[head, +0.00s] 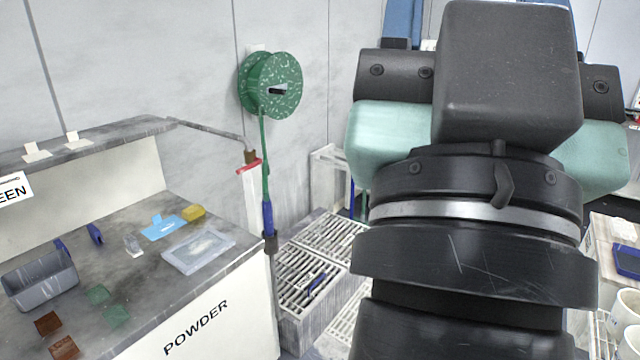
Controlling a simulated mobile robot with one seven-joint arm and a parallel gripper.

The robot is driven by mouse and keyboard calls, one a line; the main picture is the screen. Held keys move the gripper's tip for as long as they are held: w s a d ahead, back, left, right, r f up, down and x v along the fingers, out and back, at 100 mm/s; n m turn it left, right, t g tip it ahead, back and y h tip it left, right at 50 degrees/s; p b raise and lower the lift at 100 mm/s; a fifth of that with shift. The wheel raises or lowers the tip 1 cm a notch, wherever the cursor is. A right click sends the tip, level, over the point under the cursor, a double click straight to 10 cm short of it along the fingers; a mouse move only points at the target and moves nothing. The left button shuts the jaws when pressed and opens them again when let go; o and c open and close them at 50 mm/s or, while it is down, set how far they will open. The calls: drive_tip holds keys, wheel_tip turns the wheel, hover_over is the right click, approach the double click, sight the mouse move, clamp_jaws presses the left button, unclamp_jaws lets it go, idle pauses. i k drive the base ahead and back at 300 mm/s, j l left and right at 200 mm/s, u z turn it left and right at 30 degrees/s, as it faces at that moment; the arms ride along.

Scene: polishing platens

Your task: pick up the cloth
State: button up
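A flat light-blue piece (165,227) that looks like the cloth lies on the grey bench top at the left, with a small raised part at its back edge. It lies beside a yellow block (193,212) and behind a shallow clear tray (198,251). My gripper (492,130) fills the right half of the head view, seen from behind, with black housing and pale teal parts on both sides. It is well to the right of the bench and apart from the blue piece. Its fingertips are hidden behind its own body, so its opening does not show.
The POWDER bench (215,325) also holds a grey bin (40,279), small green and brown pads, and a raised shelf (95,140). A green hose reel (270,85) hangs on the wall; its hose drops beside the bench corner. Slatted grates (305,275) lie between bench and arm.

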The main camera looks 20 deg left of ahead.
sight(195, 211)
drive_tip(key=i+j+u, duration=0.1)
drive_tip(key=u, duration=0.3)
drive_tip(key=i+u, duration=0.25)
drive_tip(key=u, duration=0.15)
drive_tip(key=i+u, duration=0.2)
drive_tip(key=u, duration=0.2)
drive_tip(key=i+l+u, duration=0.1)
drive_tip(key=i, duration=0.35)
drive_tip(key=i+l+u, duration=0.1)
drive_tip(key=i+l, duration=0.2)
drive_tip(key=i, duration=0.15)
drive_tip(key=i+l+u, duration=0.1)
drive_tip(key=i+l, duration=0.15)
drive_tip(key=i, duration=0.2)
drive_tip(key=i+l+u, duration=0.1)
drive_tip(key=i+l, duration=0.15)
drive_tip(key=i, duration=0.55)
